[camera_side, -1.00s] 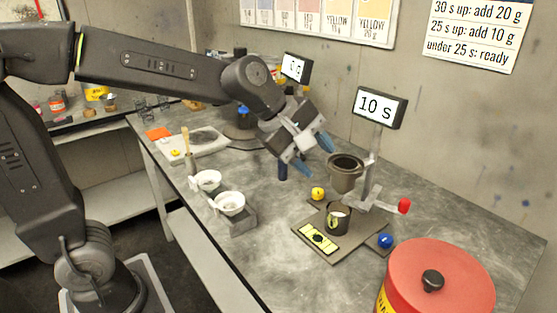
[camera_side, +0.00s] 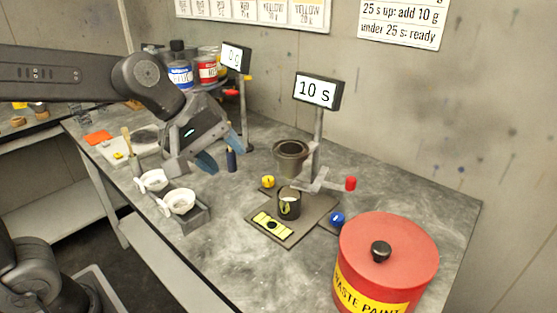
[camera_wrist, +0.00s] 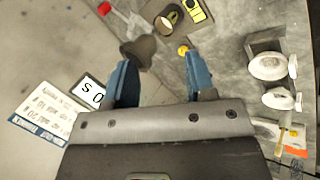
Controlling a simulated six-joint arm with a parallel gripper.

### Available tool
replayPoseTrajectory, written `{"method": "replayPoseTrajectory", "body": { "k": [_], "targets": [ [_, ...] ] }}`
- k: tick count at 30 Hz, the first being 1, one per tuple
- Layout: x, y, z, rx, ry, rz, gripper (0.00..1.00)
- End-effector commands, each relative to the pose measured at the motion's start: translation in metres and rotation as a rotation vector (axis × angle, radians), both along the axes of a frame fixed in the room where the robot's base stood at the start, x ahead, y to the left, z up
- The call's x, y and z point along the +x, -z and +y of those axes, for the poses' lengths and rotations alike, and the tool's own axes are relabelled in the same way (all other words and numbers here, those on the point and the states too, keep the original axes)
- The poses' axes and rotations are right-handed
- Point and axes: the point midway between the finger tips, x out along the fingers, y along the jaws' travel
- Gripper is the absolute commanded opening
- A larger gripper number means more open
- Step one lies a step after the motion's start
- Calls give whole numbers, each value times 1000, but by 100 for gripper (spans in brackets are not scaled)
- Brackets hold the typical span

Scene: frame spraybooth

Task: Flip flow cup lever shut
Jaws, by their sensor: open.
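The dark flow cup (camera_side: 291,160) hangs on a grey stand in the side view, and in the wrist view (camera_wrist: 140,50) it shows beyond my fingertips. Its grey lever (camera_side: 322,184) sticks out to the right below the cup and ends in a red knob (camera_side: 350,183), which is also in the wrist view (camera_wrist: 104,9). A small dark cup (camera_side: 289,206) stands below the flow cup. I cannot tell whether paint runs between them. My gripper (camera_side: 221,152) is open and empty, with blue fingers, left of the flow cup and apart from it and the lever.
A display (camera_side: 318,90) above the stand reads 10 S. A yellow level (camera_side: 272,226), a yellow ball (camera_side: 267,181) and a blue ball (camera_side: 337,219) lie around the cup. A red waste paint drum (camera_side: 390,250) stands front right. Two white bowls (camera_side: 180,202) sit front left.

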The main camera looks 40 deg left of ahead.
Motion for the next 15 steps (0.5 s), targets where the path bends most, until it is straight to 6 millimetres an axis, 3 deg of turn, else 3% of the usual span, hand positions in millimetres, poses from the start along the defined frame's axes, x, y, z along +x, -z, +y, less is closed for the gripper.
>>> {"method": "replayPoseTrajectory", "body": {
  "k": [5, 11, 15],
  "targets": [
    [14, 6, -10, 31, 68, -58, 50],
    [62, 31, -48, 214, 309, -316, 50],
    [91, 52, -76, 432, 463, -514, 50]
  ]
}}
